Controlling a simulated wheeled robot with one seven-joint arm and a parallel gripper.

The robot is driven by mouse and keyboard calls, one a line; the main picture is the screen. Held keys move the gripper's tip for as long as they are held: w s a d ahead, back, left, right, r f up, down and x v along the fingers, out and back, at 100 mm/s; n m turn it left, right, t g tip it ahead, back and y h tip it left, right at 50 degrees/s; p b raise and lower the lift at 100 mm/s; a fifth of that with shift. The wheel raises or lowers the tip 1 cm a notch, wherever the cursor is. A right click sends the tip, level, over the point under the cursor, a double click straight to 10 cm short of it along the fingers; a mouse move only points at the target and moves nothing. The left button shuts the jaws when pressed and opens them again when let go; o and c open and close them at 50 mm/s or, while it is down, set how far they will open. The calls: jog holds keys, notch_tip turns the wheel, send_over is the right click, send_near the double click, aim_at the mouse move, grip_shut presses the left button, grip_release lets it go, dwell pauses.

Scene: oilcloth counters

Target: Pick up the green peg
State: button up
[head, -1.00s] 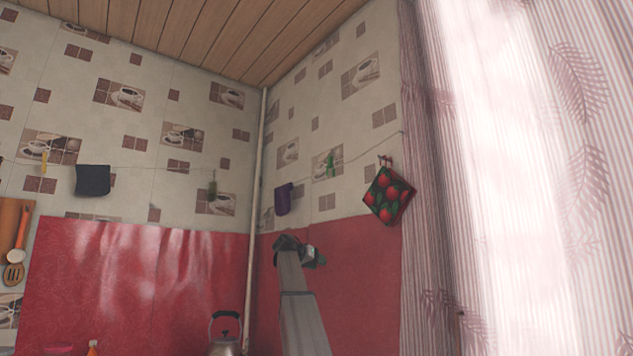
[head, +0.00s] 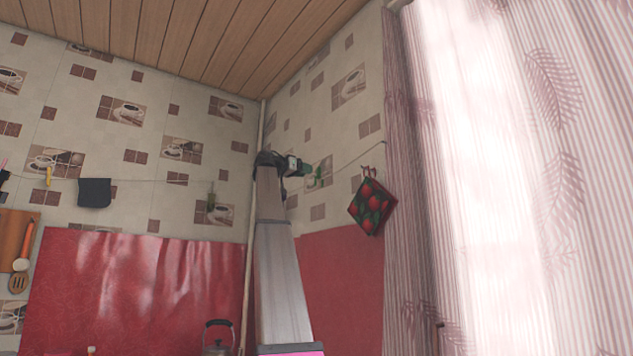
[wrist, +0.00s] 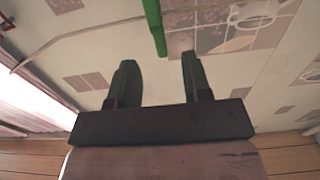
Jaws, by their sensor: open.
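The green peg (head: 318,178) is on the line along the right wall, left of the strawberry potholder. In the wrist view the green peg (wrist: 154,26) enters from the top edge, and its lower end lies in the gap between my finger tips in the picture. My gripper (head: 306,168) is raised just left of the peg in the head view. In the wrist view my gripper (wrist: 159,60) is open, with nothing held between its fingers. The peg's upper part is cut off in the wrist view.
The strawberry potholder (head: 371,207) hangs from the line near the curtain (head: 480,200). A dark cloth (head: 94,193) and a yellow peg (head: 49,176) hang on the left wall's line. A kettle (head: 217,344) stands below.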

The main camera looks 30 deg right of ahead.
aim_at(319, 177)
jog(key=shift+w+d+r, duration=0.1)
jog(key=shift+d+r, duration=0.05)
jog(key=shift+d, duration=1.4)
jog(key=shift+w+d+r, duration=0.1)
jog(key=shift+d+r, duration=0.05)
jog(key=shift+d, duration=1.35)
jog(key=shift+w+d+r, duration=0.1)
jog(key=shift+d+r, duration=0.05)
jog(key=shift+d, duration=1.4)
grip_shut()
